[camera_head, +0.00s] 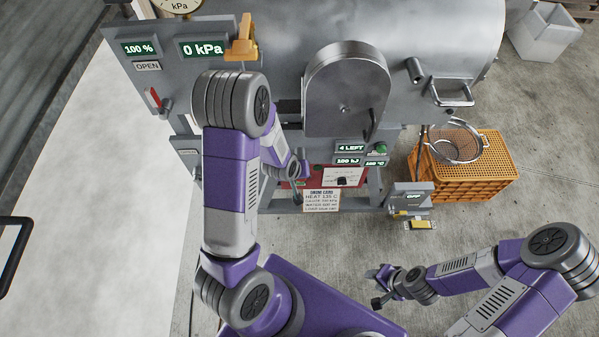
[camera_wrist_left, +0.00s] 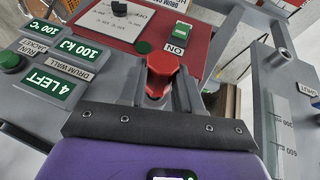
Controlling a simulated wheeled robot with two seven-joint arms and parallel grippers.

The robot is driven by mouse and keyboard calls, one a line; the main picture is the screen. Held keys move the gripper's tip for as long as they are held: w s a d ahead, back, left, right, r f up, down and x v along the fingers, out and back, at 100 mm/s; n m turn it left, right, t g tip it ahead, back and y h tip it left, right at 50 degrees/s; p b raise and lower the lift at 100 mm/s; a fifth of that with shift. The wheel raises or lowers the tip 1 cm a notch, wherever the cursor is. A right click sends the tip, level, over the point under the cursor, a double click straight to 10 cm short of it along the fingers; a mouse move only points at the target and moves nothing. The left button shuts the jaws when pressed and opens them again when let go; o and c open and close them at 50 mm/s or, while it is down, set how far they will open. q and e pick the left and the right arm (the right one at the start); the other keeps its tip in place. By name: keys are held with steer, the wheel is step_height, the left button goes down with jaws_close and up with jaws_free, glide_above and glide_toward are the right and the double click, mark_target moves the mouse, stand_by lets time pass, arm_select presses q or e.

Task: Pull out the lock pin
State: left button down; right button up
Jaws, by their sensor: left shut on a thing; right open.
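A red knob (camera_wrist_left: 163,72), which looks like the head of the lock pin, shows in the left wrist view at the front edge of a red and grey panel. My left gripper (camera_wrist_left: 160,97) is shut on this knob, with one grey finger on each side. I cannot tell how far the pin sits in its hole. In the head view my left arm covers much of this area, and the knob cannot be made out. My right gripper (camera_head: 374,287) is open and empty above the floor at the lower right.
The floor around my right gripper is clear.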

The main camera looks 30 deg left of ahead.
arm_select(q)
steer(key=shift+s+d, duration=0.5)
steer(key=shift+s, duration=0.3)
steer(key=shift+s+d, duration=0.45)
steer(key=shift+s, duration=0.35)
steer(key=shift+s+d, duration=0.5)
steer(key=shift+s, duration=0.3)
